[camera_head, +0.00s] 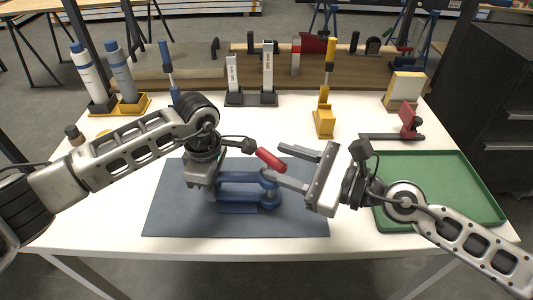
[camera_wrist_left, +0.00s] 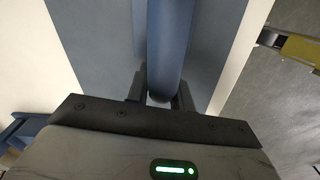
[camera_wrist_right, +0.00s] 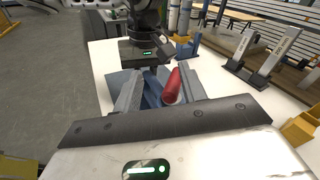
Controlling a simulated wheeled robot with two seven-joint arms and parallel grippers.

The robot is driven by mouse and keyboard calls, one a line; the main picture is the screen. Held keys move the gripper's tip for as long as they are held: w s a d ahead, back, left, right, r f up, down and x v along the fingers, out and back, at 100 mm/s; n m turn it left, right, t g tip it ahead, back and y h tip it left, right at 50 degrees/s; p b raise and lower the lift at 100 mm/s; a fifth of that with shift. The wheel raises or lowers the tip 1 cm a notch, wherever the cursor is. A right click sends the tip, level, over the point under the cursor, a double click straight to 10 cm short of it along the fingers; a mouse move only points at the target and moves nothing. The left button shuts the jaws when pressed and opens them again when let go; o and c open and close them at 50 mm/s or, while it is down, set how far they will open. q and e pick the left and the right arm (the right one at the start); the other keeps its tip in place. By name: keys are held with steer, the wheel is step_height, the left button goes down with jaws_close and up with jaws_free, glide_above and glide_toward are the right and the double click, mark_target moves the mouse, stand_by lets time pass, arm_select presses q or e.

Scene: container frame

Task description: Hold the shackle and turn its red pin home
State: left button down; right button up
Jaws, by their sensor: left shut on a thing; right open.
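The blue shackle (camera_head: 240,180) lies over the dark mat, in a blue holder (camera_head: 238,208). My left gripper (camera_head: 212,185) is shut on the shackle's left end; the left wrist view shows the blue bar (camera_wrist_left: 164,50) between its fingers (camera_wrist_left: 158,95). The red pin (camera_head: 271,159) sticks up tilted at the shackle's right end. My right gripper (camera_head: 300,168) is open, with its fingers pointing left toward the pin. In the right wrist view the red pin (camera_wrist_right: 172,87) appears between the fingers (camera_wrist_right: 155,90), nearer the right one; I cannot tell whether they touch.
The dark mat (camera_head: 170,215) lies on a white table. A green tray (camera_head: 455,185) is at the right. Bottles, grey blocks, a yellow stand (camera_head: 324,122) and a red clamp (camera_head: 408,122) stand along the back. The table's front left is clear.

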mark_target(266, 152)
steer(key=s+d+f+m+t+h, duration=0.3)
steer(key=s+d+m+t, duration=0.1)
steer(key=d+t, duration=0.1)
steer(key=shift+m, duration=0.3)
steer(key=x, duration=1.2)
steer(key=shift+a, duration=0.3)
jaws_close()
